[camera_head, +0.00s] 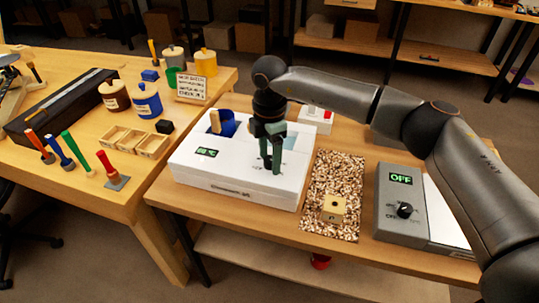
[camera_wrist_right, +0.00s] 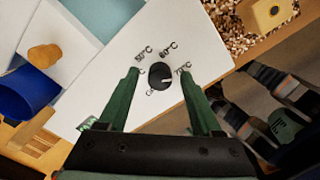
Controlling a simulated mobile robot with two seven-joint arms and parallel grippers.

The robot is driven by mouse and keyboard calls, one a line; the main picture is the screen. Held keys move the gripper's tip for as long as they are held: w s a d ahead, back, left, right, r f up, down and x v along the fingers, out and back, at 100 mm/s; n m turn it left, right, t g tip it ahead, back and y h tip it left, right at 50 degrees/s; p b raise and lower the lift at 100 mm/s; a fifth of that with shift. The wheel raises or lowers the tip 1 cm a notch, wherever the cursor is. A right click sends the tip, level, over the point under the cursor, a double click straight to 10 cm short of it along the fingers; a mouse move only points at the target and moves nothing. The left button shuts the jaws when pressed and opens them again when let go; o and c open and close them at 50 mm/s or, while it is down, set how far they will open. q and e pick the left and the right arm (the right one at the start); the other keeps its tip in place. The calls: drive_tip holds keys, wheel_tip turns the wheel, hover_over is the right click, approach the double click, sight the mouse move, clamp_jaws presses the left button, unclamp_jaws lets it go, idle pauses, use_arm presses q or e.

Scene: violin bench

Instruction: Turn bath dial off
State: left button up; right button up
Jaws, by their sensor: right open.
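The bath is a white box (camera_head: 235,181) on the bench, with a lit green temperature readout on its front. Its black round dial (camera_wrist_right: 160,76) shows in the right wrist view, with marks for 50, 60 and 70 °C and an off mark around it. A pale pointer line on the dial faces the 70 °C side. My right gripper (camera_head: 271,165) is over the top of the bath. In the wrist view its two green fingers (camera_wrist_right: 162,82) are open, one on each side of the dial with gaps between. In the head view the gripper hides the dial.
To the right are a speckled mat (camera_head: 320,204) with a wooden block (camera_head: 333,208), and a grey unit (camera_head: 388,201) reading OFF. The left table holds jars and tools.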

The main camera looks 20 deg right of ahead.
clamp_jaws()
idle(0.5)
